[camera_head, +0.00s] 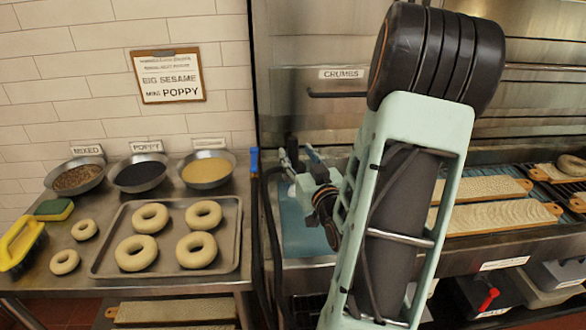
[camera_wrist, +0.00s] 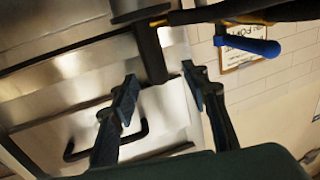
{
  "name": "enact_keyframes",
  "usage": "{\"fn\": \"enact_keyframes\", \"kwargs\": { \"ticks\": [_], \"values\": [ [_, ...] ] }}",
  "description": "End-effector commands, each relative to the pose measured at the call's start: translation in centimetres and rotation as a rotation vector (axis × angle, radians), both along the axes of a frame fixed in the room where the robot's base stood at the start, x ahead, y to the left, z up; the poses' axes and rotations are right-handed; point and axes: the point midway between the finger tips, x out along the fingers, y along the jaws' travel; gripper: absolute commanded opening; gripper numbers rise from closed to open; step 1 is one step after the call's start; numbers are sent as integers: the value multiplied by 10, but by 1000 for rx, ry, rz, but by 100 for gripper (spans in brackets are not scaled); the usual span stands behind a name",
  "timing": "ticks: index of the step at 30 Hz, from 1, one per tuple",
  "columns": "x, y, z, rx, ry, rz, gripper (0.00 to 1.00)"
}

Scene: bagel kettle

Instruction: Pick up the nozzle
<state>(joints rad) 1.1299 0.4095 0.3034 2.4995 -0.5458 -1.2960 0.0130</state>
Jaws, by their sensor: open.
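My gripper (camera_wrist: 160,90) is open, with its two dark blue-grey fingers apart and nothing held between them. In the head view my gripper (camera_head: 300,160) is partly hidden by my own arm. A blue-ended piece (camera_head: 254,160) on a dark upright hose, which may be the nozzle, stands left of my gripper. The blue piece (camera_wrist: 248,47) also shows in the wrist view, at the upper right beyond the right finger. A dark upright bar (camera_wrist: 150,52) shows beyond the gap between the fingers; I cannot tell whether it belongs to the nozzle.
A metal tray (camera_head: 166,203) with several bagels lies on the left counter, with seed bowls (camera_head: 142,174) behind it. A steel hood with a black handle (camera_head: 335,94) is behind my arm. Bagel boards (camera_head: 505,216) lie at the right.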

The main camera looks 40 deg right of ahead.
Motion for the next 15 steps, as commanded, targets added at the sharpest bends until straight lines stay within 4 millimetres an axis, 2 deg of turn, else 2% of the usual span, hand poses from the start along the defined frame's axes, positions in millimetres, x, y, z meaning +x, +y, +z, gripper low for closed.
{"fn": "enact_keyframes", "kwargs": {
  "ticks": [7, 15],
  "values": [
    [11, -5, 2, 1, 0, 0, 42],
    [43, -19, 2, 1, -1, 2, 42]
  ]
}}
